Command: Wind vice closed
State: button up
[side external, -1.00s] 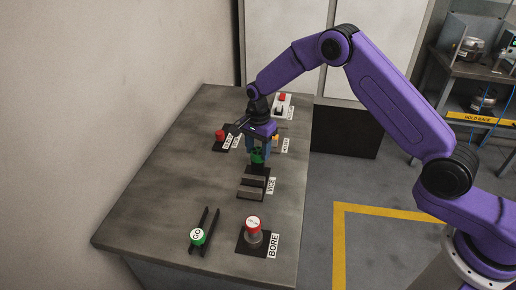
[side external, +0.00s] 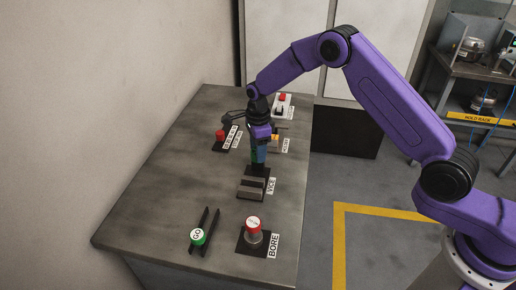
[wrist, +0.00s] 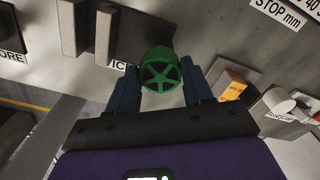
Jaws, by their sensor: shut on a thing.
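The vice (side external: 252,188) stands on the bench with its two grey jaw blocks apart and a gap between them. Its jaws also show at the upper left of the wrist view (wrist: 103,32). The green spoked handwheel (wrist: 160,74) is beside the jaws. My gripper (side external: 259,160) points down at the handwheel, with a finger on either side of it, shut on it. In the side view the fingers hide most of the wheel.
A red-topped plug (side external: 253,226) stands on the BORE base in front. A green GO gauge (side external: 198,237) lies at front left. A red-knobbed fixture (side external: 220,136) and a small orange block (side external: 275,138) are near my gripper. The left bench surface is clear.

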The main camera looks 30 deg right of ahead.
dwell(0.4)
jog(key=o, duration=1)
jog(key=shift+o, duration=0.2)
jog(key=shift+r, duration=0.1)
notch_tip(320, 180, up, 17)
jog(key=shift+r, duration=0.2)
